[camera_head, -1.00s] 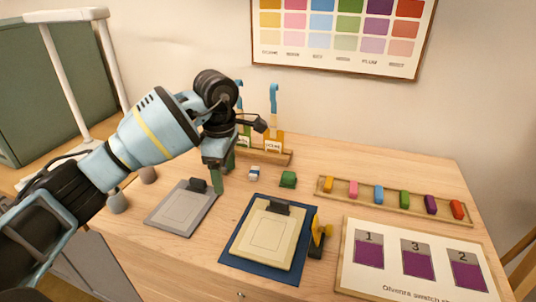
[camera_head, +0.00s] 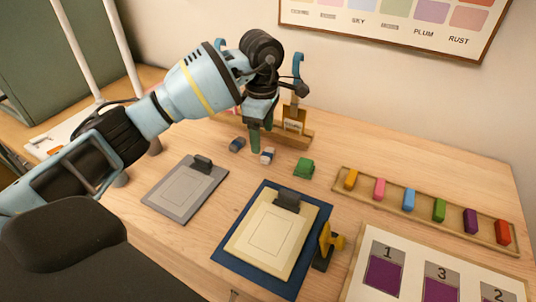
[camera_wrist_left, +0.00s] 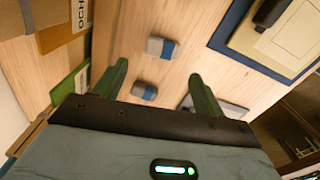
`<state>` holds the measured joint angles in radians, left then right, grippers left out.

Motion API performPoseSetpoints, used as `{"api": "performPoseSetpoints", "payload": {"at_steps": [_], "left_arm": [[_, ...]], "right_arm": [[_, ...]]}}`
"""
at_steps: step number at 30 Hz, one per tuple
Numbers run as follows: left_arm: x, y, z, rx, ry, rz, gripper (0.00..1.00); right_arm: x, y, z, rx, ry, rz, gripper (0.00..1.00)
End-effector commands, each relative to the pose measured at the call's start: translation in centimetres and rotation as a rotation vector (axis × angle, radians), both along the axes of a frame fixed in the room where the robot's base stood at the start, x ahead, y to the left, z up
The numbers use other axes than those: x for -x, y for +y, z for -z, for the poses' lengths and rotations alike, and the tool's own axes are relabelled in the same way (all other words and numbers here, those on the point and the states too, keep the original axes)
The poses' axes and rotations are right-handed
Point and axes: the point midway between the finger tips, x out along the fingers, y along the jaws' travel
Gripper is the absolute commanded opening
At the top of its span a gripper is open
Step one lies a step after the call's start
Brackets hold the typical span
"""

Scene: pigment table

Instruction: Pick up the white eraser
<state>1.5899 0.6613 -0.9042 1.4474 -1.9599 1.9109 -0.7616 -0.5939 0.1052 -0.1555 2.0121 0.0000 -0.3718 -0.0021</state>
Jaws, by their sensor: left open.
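The white eraser (camera_head: 268,155), a small pale block with a blue band, lies on the table left of a green block. It also shows in the left wrist view (camera_wrist_left: 162,47). A darker grey-blue block (camera_head: 237,145) lies to its left and shows lower in the wrist view (camera_wrist_left: 144,91). My left gripper (camera_head: 261,132) points down just behind the two blocks in the head view. Its green fingers are apart and empty, and the wrist view (camera_wrist_left: 158,72) shows neither block gripped. My right gripper is out of view.
A wooden rack with an ochre-labelled packet (camera_head: 294,122) stands close behind the gripper. A tray of coloured blocks (camera_head: 340,184) is right.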

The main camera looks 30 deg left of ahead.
Motion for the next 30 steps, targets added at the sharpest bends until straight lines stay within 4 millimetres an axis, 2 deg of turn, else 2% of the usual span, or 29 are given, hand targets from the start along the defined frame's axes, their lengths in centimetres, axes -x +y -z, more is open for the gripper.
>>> {"api": "performPoseSetpoints", "payload": {"at_steps": [5, 16, 25, 30], "left_arm": [[0.0, 0.0, 0.4, 0.0, -0.001, 0.0, 0.71], [0.2, -0.2, 4.8, 0.0, -0.001, 0.0, 0.71], [0.1, -0.2, 5.2, -0.001, -0.003, 0.0, 0.71], [0.1, -0.2, 5.2, -0.001, -0.003, 0.0, 0.49]], "right_arm": [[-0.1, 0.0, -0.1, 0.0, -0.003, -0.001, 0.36], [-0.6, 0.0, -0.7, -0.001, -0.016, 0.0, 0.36], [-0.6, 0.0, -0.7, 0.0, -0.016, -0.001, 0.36], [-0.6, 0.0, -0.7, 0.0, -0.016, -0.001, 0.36]]}}
